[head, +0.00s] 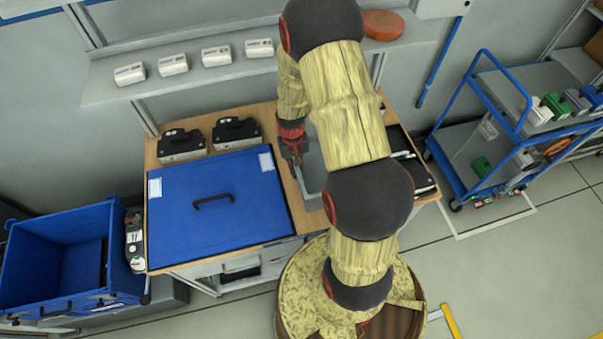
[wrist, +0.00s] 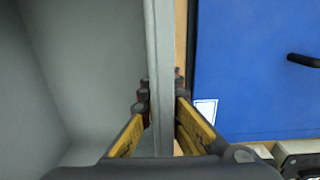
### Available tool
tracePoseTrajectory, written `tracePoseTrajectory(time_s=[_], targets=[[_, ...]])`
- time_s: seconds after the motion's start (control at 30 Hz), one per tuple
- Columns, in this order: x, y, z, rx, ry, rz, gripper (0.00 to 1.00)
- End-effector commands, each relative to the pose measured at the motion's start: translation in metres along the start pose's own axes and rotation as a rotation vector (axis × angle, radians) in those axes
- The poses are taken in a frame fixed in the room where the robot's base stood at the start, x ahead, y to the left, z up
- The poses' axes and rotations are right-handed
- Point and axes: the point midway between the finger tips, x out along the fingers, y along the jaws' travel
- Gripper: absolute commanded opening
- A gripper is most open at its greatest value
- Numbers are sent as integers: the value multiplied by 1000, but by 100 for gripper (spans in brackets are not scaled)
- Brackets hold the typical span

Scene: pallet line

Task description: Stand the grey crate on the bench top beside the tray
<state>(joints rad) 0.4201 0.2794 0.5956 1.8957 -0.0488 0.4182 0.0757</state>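The grey crate (head: 312,178) is on or just over the wooden bench top (head: 284,178), right of the blue lidded panel; my arm hides much of it. I cannot tell whether its base touches the bench. In the wrist view the crate's inside (wrist: 85,70) fills the left. My gripper (head: 292,150) is at its left wall. Its fingers (wrist: 163,100) stand on either side of that wall, close against it, and look shut on it. A dark tray (head: 420,178) with dark items shows right of my arm, partly hidden.
The blue panel (head: 215,205) with a black handle covers the bench's left part. Two black-and-white devices (head: 208,138) stand behind it. A shelf (head: 110,88) with several white boxes runs above. A blue bin (head: 60,262) stands left, a blue trolley (head: 510,120) right.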

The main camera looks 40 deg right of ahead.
Motion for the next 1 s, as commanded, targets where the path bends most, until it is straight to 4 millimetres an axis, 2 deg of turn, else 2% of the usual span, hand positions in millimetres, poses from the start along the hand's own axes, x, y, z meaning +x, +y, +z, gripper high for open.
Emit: tracePoseTrajectory(time_s=[0.1,0.37,0.6,0.97,1.0], targets=[[11,10,-5,1,3,0,0],[24,19,-8,0,3,0,0],[54,20,-9,-2,1,0,0],[58,20,-11,-1,4,0,0],[59,20,-10,-1,3,0,4]])
